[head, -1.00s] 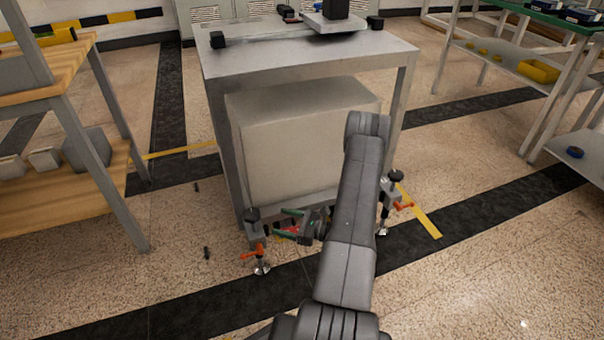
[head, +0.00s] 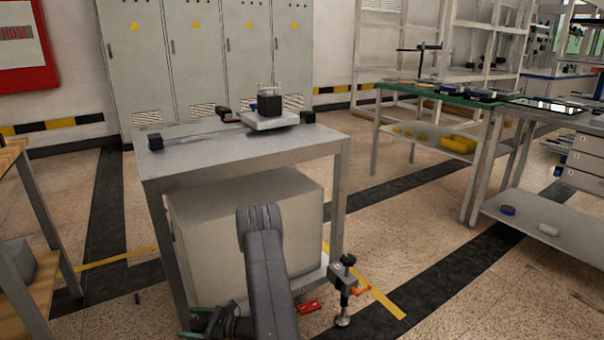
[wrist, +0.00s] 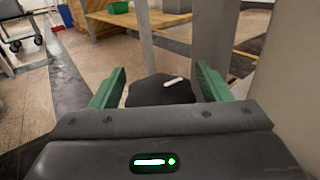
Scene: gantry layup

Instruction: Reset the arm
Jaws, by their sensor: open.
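My gripper (wrist: 156,88) shows in the wrist view with its two green fingers spread apart. It is open. A dark rounded thing with a small pale mark (wrist: 165,90) shows between and beyond the fingers; I cannot tell what it is. In the head view my gripper (head: 212,324) is low at the bottom edge, partly cut off, beside the front left leg of the grey metal table (head: 245,148). My arm reaches down in front of the pale box (head: 300,205) under that table.
A levelling foot with a red-orange handle (head: 345,285) stands at the table's front right. A red item (head: 309,306) lies near it. A wooden bench (head: 40,290) is at left, a green-topped table (head: 440,97) at back right.

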